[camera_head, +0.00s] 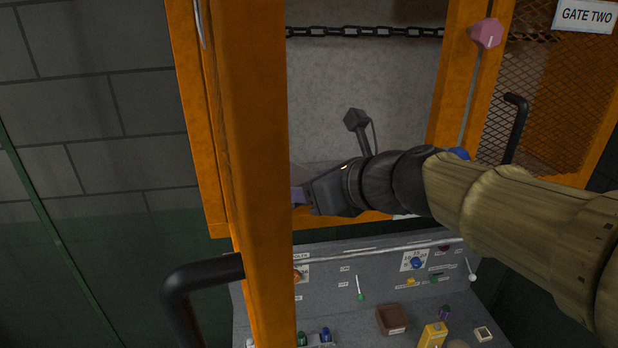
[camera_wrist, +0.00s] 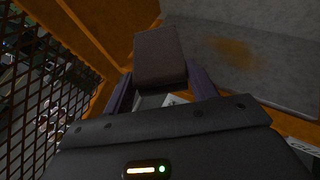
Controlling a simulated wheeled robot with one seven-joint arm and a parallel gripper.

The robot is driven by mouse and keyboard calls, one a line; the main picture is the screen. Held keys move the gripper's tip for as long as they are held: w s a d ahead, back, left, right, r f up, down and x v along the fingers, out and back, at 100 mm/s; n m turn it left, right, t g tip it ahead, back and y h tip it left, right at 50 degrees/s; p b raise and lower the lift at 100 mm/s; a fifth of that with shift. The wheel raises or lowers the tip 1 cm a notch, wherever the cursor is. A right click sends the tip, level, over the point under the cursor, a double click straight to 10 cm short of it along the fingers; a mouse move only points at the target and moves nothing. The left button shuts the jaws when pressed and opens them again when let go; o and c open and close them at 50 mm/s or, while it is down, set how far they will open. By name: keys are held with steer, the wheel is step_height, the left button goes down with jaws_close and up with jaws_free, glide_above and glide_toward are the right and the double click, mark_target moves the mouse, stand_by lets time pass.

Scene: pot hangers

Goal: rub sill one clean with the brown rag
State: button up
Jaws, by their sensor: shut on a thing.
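My gripper (camera_wrist: 161,88) is shut on the brown rag (camera_wrist: 160,55), a folded brown block between its two fingers in the wrist view. In the head view, my gripper (camera_head: 299,195) reaches into the orange-framed opening, and its tips are close behind the orange post. The rag is hidden there. A grey sill (camera_wrist: 285,70) lies ahead and to the right of the rag in the wrist view. An orange-brown stain (camera_wrist: 235,50) marks it, apart from the rag in the picture. I cannot tell whether the rag touches the sill. No sill number is readable.
An orange post (camera_head: 262,180) with a black handle (camera_head: 190,285) stands in front of the opening. A chain (camera_head: 365,32) crosses its top. A mesh gate (camera_head: 555,90) is at right, below a "GATE TWO" sign (camera_head: 586,15). A control panel (camera_head: 340,265) sits below.

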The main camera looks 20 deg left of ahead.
mark_target(309, 173)
steer(key=s+d, duration=0.3)
steer(key=s, duration=0.2)
steer(key=shift+s, duration=0.15)
steer(key=shift+w, duration=0.2)
steer(key=w+a, duration=0.1)
steer(key=w, duration=0.1)
steer(key=w+a, duration=0.2)
steer(key=w, duration=0.1)
steer(key=w+a+p, duration=0.1)
steer(key=w+a, duration=0.1)
steer(key=w, duration=0.1)
steer(key=shift+w, duration=0.2)
steer(key=shift+s, duration=0.15)
stand_by(0.4)
steer(key=shift+s+d, duration=0.15)
steer(key=shift+s, duration=0.1)
steer(key=s+d+b, duration=0.2)
steer(key=s+d, duration=0.3)
steer(key=s, duration=0.3)
steer(key=w+a+p, duration=0.1)
steer(key=w+a, duration=0.2)
steer(key=w, duration=0.2)
steer(key=w+a+p, duration=0.2)
steer(key=w+a, duration=0.1)
steer(key=w, duration=0.2)
steer(key=w+a+p, duration=0.2)
steer(key=w+a, duration=0.2)
steer(key=w, duration=0.2)
